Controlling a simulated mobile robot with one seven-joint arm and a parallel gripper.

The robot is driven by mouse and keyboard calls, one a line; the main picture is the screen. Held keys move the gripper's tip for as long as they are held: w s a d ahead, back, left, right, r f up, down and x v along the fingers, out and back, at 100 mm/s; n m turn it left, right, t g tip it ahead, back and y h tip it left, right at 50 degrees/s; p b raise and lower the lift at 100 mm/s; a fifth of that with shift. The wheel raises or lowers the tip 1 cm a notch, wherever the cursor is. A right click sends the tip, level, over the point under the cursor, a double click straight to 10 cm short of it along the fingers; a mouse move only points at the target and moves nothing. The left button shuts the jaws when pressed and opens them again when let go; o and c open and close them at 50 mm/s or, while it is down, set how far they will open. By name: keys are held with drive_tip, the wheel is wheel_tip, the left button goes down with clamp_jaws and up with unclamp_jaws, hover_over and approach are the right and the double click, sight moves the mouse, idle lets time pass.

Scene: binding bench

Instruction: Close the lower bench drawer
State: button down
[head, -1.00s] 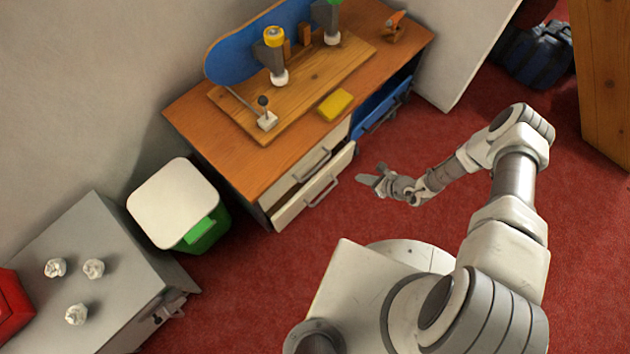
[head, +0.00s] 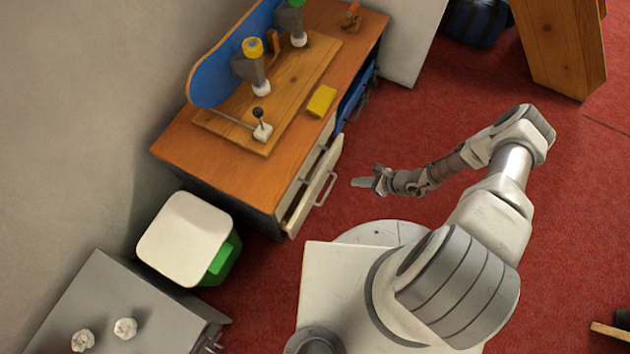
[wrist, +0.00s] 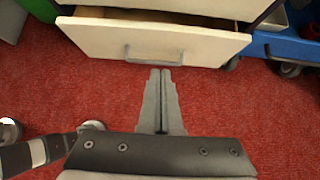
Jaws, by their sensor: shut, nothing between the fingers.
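The lower bench drawer (head: 314,188) is pulled out partway from the wooden bench (head: 215,165), with its pale front and grey bar handle facing me. In the wrist view the drawer front (wrist: 200,46) spans the top of the picture, and a strip of its dark inside shows above it. My gripper (head: 355,182) is to the right of the drawer front in the head view, apart from it. In the wrist view my gripper (wrist: 160,72) has its fingers together and empty, pointing at the handle (wrist: 152,60). I cannot tell whether the tips touch the handle.
On the bench top are a board with clamps, a yellow block (head: 321,101) and a blue panel (head: 208,85). A white-lidded bin (head: 185,238) and a grey cabinet (head: 120,310) stand at left. A blue wheeled thing (wrist: 290,48) is beside the drawer. Red carpet is clear around me.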

drive_tip(key=b, duration=0.5)
approach(320, 179)
drive_tip(key=x, duration=0.5)
drive_tip(key=shift+s+d+f, duration=0.1)
drive_tip(key=shift+d+f, duration=0.2)
drive_tip(key=shift+w+a+r, duration=0.1)
drive_tip(key=shift+w+a, duration=0.1)
drive_tip(key=shift+a, duration=0.4)
